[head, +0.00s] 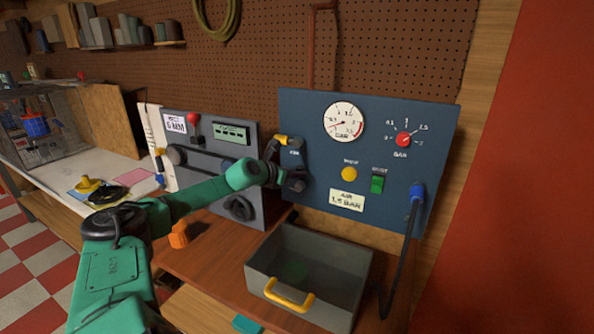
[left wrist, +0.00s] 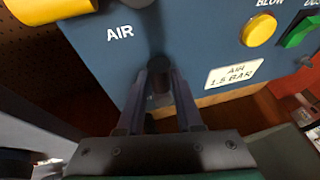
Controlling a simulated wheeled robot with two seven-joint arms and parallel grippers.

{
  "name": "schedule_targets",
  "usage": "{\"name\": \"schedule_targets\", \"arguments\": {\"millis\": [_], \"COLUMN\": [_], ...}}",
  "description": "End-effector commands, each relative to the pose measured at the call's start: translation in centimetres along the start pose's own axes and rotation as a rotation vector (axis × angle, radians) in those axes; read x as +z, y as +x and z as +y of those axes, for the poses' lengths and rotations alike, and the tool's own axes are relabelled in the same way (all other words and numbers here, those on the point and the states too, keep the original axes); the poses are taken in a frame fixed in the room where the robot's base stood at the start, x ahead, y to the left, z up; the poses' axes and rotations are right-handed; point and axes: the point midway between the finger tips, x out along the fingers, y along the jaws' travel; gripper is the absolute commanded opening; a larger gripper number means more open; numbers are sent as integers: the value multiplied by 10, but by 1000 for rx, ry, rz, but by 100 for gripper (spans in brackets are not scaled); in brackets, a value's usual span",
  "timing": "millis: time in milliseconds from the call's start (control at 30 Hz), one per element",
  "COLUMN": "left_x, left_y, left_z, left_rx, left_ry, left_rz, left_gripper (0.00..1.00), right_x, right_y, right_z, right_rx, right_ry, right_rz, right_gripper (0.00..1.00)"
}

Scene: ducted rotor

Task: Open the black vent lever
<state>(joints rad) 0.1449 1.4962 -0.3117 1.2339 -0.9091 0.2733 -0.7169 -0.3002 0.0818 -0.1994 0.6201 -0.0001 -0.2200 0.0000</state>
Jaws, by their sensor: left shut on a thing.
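A dark rod, which looks like the black vent lever (left wrist: 160,72), stands between the fingers of my left gripper (left wrist: 162,95) in the left wrist view, below the AIR label. My left gripper (head: 294,183) is shut on it at the left side of the blue panel (head: 315,205). In the head view my gripper and wrist hide most of the lever, so its angle is hard to tell. My right gripper is in neither view.
A yellow lever (head: 281,140) sits just above my left gripper. The panel has a gauge (head: 343,122), a yellow button (head: 349,174), a green switch (head: 377,184) and a red knob (head: 404,140). A grey bin (head: 352,275) stands below.

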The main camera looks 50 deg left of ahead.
Motion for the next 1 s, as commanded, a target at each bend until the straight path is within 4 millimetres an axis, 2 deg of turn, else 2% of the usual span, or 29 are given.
{"name": "schedule_targets", "arguments": {"millis": [533,567,600,633,1000], "left_x": [-1,-1,-1,-1,-1], "left_y": [0,0,0,0,0], "left_z": [0,0,0,0,0], "left_rx": [9,9,9,9,8], "left_ry": [29,28,28,27,29], "left_rz": [7,7,7,7,4], "left_gripper": [0,42,58,64,64], "right_x": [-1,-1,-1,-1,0], "right_y": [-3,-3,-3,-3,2], "right_z": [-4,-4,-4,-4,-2], "right_rx": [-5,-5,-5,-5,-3], "right_ry": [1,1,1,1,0], "right_rz": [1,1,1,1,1], "right_gripper": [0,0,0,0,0]}}
